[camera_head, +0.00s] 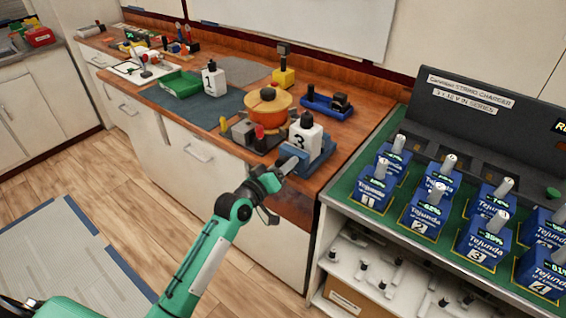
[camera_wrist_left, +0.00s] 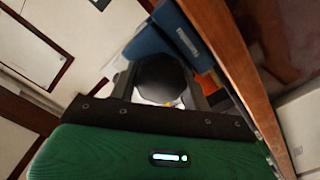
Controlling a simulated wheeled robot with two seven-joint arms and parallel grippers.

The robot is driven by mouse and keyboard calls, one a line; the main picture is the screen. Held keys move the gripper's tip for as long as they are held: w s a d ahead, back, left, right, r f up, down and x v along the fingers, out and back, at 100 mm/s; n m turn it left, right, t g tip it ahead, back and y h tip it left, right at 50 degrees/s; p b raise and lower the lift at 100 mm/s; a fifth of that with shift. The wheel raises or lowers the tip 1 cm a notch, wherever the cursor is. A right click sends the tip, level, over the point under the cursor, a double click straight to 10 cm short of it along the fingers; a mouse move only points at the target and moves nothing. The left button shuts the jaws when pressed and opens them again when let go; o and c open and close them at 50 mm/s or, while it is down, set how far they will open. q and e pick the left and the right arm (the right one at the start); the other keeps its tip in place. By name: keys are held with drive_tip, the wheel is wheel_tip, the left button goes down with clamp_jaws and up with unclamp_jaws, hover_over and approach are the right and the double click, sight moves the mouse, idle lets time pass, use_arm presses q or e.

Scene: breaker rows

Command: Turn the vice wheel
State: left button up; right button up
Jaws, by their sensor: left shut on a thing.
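My left gripper (camera_head: 284,168) reaches from the lower left to the front right corner of the wooden bench, at the near side of a blue vice (camera_head: 322,150). The vice wheel is hidden behind my gripper in the head view. In the left wrist view a dark round piece (camera_wrist_left: 160,78), which looks like the wheel, sits between my fingers, with blue parts (camera_wrist_left: 158,45) just beyond. My left gripper is shut on it. A white block marked 3 with a black top (camera_head: 305,140) stands at the vice. My right gripper is not in view.
A white bottle (camera_head: 214,77) and green tray (camera_head: 181,84) are further left. Blue batteries (camera_head: 376,187) fill the charger shelf to the right.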

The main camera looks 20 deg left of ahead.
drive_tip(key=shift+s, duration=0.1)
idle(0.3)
use_arm(q)
drive_tip(key=o, duration=1)
drive_tip(key=b+v, duration=0.1)
drive_tip(key=v, duration=1.2)
drive_tip(key=shift+s+a+b, duration=0.15)
drive_tip(key=shift+s+b, duration=0.2)
drive_tip(key=shift+b, duration=0.05)
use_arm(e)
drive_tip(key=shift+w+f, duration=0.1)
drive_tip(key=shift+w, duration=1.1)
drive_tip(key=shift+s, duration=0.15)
